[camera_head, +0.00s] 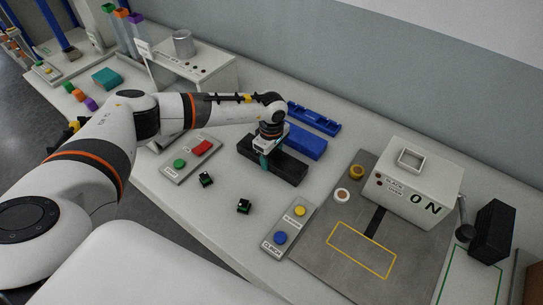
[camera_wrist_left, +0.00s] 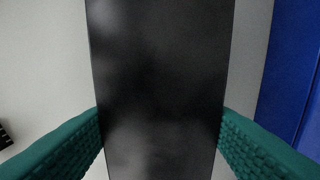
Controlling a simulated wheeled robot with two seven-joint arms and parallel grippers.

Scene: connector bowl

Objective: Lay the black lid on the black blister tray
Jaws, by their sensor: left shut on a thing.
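My left gripper (camera_head: 264,160) reaches down over a long black piece (camera_head: 285,168) in the middle of the bench. In the left wrist view its teal fingers (camera_wrist_left: 161,140) are shut on the two long sides of a smooth, flat black slab, the black lid (camera_wrist_left: 160,70), which fills the middle of that view. In the head view the lid and the black tray cannot be told apart as two pieces. The tray is hidden under the lid and gripper or merges with them. My right gripper is not in view.
A blue tray (camera_head: 315,118) and a blue block (camera_head: 306,141) lie just behind. A button panel (camera_head: 190,158) stands left, another (camera_head: 290,228) in front. Two small green-black connectors (camera_head: 243,206) lie nearby. A white box (camera_head: 412,185) stands on a grey plate at right.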

